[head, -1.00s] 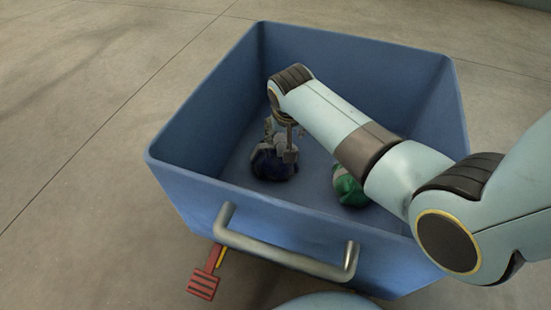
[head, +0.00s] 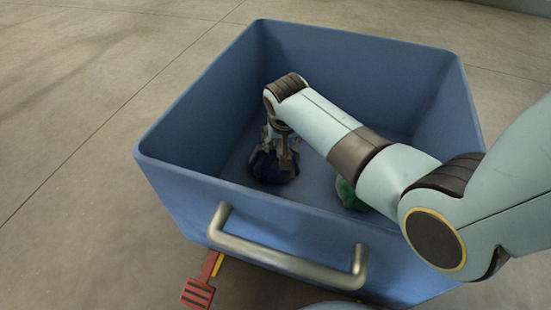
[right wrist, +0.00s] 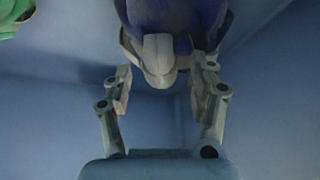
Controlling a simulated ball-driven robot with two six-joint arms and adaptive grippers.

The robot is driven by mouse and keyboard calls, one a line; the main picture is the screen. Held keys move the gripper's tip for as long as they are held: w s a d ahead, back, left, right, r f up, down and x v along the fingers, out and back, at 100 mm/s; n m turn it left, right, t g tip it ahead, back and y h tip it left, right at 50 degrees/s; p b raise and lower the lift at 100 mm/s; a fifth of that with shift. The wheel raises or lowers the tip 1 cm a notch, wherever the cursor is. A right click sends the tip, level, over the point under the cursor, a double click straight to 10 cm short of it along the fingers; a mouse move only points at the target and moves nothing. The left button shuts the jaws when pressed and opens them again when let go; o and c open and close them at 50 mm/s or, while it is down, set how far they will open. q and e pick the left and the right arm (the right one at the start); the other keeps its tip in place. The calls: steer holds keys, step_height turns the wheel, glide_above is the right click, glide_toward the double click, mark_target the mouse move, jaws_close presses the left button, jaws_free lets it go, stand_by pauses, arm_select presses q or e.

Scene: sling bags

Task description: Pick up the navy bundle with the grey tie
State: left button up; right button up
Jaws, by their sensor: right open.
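The navy bundle (head: 272,170) sits on the floor of the blue cart bin, near its front left part. My right gripper (head: 284,155) reaches down into the bin over it and partly covers it. In the right wrist view the navy bundle (right wrist: 178,16) shows at the top, with its grey tie (right wrist: 158,56) towards my right gripper (right wrist: 160,88). The fingers are apart, one on each side of the grey tie, and open. I cannot tell whether they touch it. My left gripper is not in view.
A green bundle (head: 350,196) lies to the right in the bin, partly hidden by my right arm; it also shows in the right wrist view (right wrist: 12,18). The bin's walls (head: 185,215) stand around both. A metal handle (head: 285,258) and red pedal (head: 199,289) are at the front.

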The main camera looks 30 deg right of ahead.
steer(key=shift+c, duration=0.2)
jaws_close()
steer(key=shift+w+r, duration=0.1)
steer(key=shift+r, duration=0.15)
stand_by(0.3)
